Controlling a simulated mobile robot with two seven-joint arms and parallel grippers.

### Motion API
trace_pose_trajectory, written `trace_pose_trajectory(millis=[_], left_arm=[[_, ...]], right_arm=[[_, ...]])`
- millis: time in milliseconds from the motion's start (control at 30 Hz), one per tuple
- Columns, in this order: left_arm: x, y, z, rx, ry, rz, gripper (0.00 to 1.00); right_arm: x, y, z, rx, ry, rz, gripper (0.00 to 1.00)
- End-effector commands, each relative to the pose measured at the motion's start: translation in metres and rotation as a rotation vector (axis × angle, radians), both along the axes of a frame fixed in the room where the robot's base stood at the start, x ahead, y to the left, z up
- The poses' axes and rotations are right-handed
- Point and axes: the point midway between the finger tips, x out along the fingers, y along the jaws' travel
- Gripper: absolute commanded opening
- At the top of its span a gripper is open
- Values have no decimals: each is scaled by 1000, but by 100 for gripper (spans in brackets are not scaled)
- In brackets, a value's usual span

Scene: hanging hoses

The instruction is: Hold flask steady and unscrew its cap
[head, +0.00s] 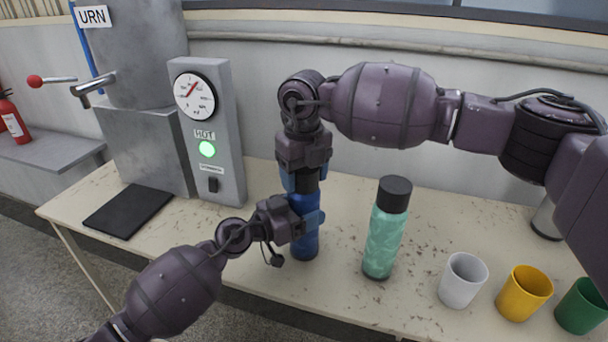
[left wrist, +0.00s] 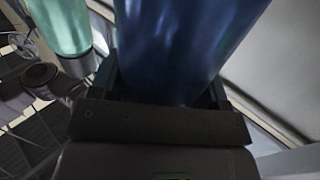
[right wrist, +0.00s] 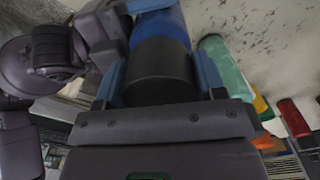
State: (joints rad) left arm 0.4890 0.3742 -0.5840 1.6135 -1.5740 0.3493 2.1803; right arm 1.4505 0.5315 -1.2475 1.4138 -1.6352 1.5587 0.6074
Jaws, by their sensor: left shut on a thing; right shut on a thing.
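A blue flask (head: 304,243) with a black cap (head: 306,182) stands upright on the table. My left gripper (head: 306,220) comes in from the left and is shut around the flask's body. In the left wrist view the blue body (left wrist: 185,45) fills the space between the fingers. My right gripper (head: 302,180) points down from above and is shut on the black cap. In the right wrist view the cap (right wrist: 160,72) sits between the two blue fingers, with the blue body beyond it. Whether the cap has turned cannot be seen.
A mint green flask with a black lid (head: 384,240) stands to the right. White (head: 462,280), yellow (head: 524,293) and green (head: 581,306) cups stand further right. An urn (head: 140,130) with a gauge panel (head: 210,130) and a black mat (head: 128,210) are on the left.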

Motion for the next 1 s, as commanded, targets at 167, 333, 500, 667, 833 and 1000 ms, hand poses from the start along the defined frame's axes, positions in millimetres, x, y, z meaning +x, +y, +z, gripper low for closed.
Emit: trace_pose_trajectory(millis=[167, 333, 500, 667, 833, 1000], left_arm=[[0, 0, 0, 1, 1, 1, 3], [0, 0, 0, 1, 1, 1, 3], [0, 0, 0, 1, 1, 1, 3], [0, 0, 0, 1, 1, 1, 3], [0, 0, 0, 1, 1, 0, 3], [0, 0, 0, 1, 1, 0, 3]], right_arm=[[0, 0, 1, -1, -1, 257, 35], [0, 0, 1, 0, 0, 507, 35], [0, 0, 1, 0, 0, 757, 35], [0, 0, 1, -1, 0, 993, 35], [0, 0, 1, -1, -1, 1243, 35], [0, 0, 2, -1, 0, 1493, 35]])
